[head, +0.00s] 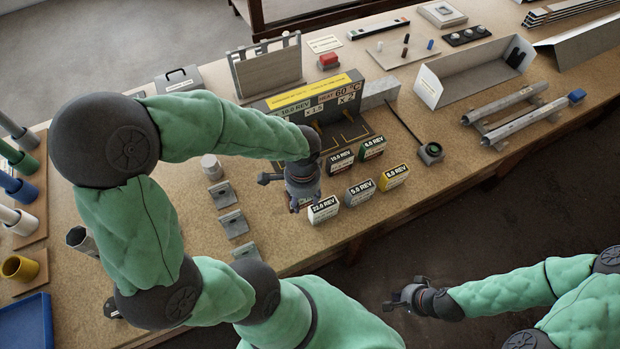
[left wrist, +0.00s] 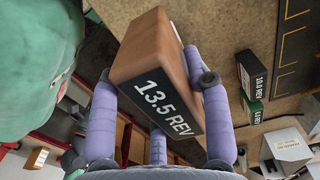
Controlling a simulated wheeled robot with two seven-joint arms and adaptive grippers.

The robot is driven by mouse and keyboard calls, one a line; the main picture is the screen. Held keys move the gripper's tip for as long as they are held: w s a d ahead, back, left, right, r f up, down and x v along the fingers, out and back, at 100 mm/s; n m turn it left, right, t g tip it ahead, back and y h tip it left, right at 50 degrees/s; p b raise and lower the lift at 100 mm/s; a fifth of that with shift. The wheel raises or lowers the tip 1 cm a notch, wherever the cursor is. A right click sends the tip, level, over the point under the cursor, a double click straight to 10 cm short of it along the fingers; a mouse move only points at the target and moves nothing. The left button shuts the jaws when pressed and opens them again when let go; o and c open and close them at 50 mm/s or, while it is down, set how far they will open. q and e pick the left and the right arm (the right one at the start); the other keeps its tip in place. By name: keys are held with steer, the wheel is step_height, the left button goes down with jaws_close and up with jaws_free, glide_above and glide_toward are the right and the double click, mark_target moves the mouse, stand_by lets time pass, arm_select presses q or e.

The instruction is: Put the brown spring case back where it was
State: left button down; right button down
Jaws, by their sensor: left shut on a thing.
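The brown spring case (left wrist: 152,50) shows in the left wrist view with a dark label reading 13.5 REV. My left gripper (left wrist: 158,105) is shut on it, with purple finger pads on both sides. In the head view my left gripper (head: 301,196) is over the bench beside the other spring cases, and the brown case cannot be made out there. The dark 10.0 REV case (head: 341,160) and green case (head: 372,148) stand to its right. The 22.0 REV case (head: 323,210), 5.0 REV case (head: 359,193) and yellow 8.0 REV case (head: 394,177) stand in front. My right gripper (head: 396,299) is open and empty.
A sign board (head: 312,95) stands behind the cases, with a dark yellow-lined pad at its foot. A tape-like tool (head: 430,152) lies right of the cases. Grey brackets (head: 233,224) sit to the left. The bench's front edge is close to the cases.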

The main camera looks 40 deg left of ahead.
arm_select(q)
steer(key=shift+w+a+f, duration=0.1)
steer(key=shift+w+f, duration=0.05)
steer(key=shift+f, duration=0.05)
steer(key=w+a+f, duration=0.2)
steer(key=w+f, duration=0.1)
steer(key=w+a+f+b, duration=0.1)
steer(key=w+a+f, duration=0.2)
steer(key=w, duration=0.1)
steer(key=w+a+f+b, duration=0.1)
steer(key=w+a+f, duration=0.1)
steer(key=w+f, duration=0.1)
steer(key=shift+w+a+f, duration=0.3)
steer(key=shift+w+f, duration=0.05)
steer(key=shift+f, duration=1.45)
steer(key=shift+f+b, duration=0.1)
steer(key=shift+b, duration=0.25)
steer(key=c, duration=0.6)
jaws_free()
steer(key=shift+f, duration=0.1)
